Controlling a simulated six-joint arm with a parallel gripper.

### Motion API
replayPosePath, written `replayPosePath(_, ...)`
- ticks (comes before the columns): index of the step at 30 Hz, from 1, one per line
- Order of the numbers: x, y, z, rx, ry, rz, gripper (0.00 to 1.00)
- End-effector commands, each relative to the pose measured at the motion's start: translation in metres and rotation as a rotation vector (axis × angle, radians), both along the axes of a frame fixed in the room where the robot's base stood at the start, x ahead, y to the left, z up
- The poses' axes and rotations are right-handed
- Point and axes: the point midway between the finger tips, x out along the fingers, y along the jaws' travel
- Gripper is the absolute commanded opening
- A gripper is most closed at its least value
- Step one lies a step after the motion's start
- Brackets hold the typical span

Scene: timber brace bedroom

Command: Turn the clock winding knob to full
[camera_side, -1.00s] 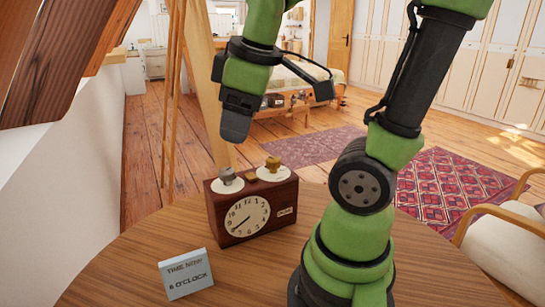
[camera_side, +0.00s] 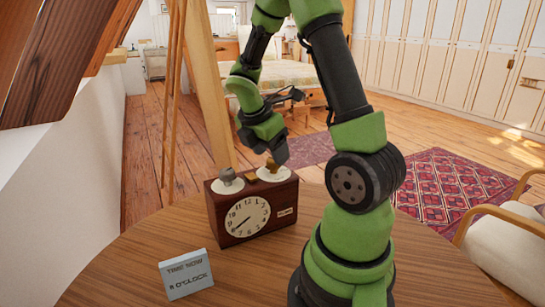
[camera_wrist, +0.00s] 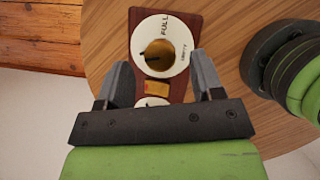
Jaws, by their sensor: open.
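The clock (camera_side: 225,222), a dark red-brown wooden box with a white face, stands on the round table. On its top are a grey knob (camera_side: 228,177) at left and a gold winding knob (camera_side: 270,168) at right, each on a white disc. In the wrist view the gold knob (camera_wrist: 160,54) sits on a disc (camera_wrist: 165,22) marked FULL at the top and EMPTY at the right; a dark mark lies on the knob's left side. My gripper (camera_side: 277,152) is open just above the gold knob, its fingers (camera_wrist: 160,64) either side of it in the wrist view, apparently not touching.
A small brass block (camera_wrist: 157,89) sits between the two discs; the second disc is mostly hidden by my gripper. The table (camera_side: 130,250) is otherwise bare around the clock.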

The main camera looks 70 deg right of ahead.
Motion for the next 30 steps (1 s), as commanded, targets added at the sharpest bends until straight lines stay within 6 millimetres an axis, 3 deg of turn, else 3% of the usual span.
replayPosePath(6,-0.004,-0.007,-0.019,-0.001,0.001,-0.001,0.61)
replayPosePath(14,-0.004,-0.008,-0.021,-0.001,-0.001,-0.001,0.61)
replayPosePath(15,-0.004,-0.008,-0.021,-0.001,-0.001,-0.001,0.59)
replayPosePath(21,-0.004,-0.007,-0.021,-0.001,-0.001,-0.001,0.13)
replayPosePath(30,-0.004,-0.008,-0.020,-0.001,-0.002,-0.025,0.11)
